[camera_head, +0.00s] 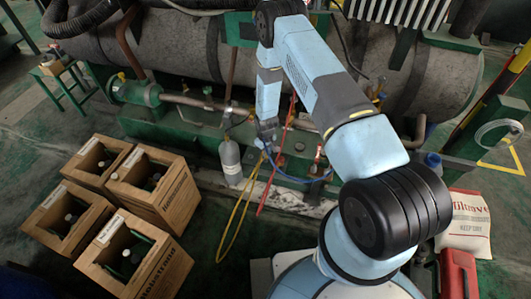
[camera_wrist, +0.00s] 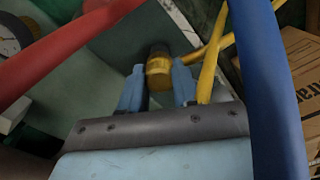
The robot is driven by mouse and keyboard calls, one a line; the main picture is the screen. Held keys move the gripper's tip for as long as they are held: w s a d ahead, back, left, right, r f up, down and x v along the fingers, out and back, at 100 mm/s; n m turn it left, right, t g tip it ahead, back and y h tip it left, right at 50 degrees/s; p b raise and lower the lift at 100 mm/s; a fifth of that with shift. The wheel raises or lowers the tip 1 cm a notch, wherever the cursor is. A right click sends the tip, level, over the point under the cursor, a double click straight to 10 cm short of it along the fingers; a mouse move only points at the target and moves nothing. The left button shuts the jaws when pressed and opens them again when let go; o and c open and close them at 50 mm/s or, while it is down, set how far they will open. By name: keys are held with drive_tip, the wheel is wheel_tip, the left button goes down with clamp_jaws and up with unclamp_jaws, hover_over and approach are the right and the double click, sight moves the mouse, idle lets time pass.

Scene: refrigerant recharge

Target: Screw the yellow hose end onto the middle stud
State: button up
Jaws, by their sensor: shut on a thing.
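In the wrist view my gripper (camera_wrist: 158,76) has its two blue fingers on either side of the yellow hose end (camera_wrist: 158,66), a short fitting with a dark cap-like top, and is shut on it. The yellow hose (camera_wrist: 212,62) shows just to the right of the fingers. In the head view my gripper (camera_head: 267,132) hangs beside the grey cylinder, and the yellow hose (camera_head: 236,215) loops down to the floor below it. I cannot make out the middle stud in either view.
A red hose (camera_wrist: 60,52) and a blue hose (camera_wrist: 267,90) cross close to the wrist camera. A round gauge (camera_wrist: 10,35) shows at its left edge. A grey cylinder (camera_head: 230,160) stands by the green machine base. Wooden crates (camera_head: 155,190) with bottles stand at the left.

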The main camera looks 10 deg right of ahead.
drive_tip(key=shift+f, duration=1)
idle(1.3)
drive_tip(key=m, duration=0.3)
drive_tip(key=shift+m, duration=0.3)
drive_tip(key=m, duration=0.3)
drive_tip(key=shift+s+m, duration=0.1)
drive_tip(key=shift+m, duration=0.2)
drive_tip(key=shift+f, duration=0.1)
drive_tip(key=m, duration=0.3)
drive_tip(key=shift+m, duration=0.3)
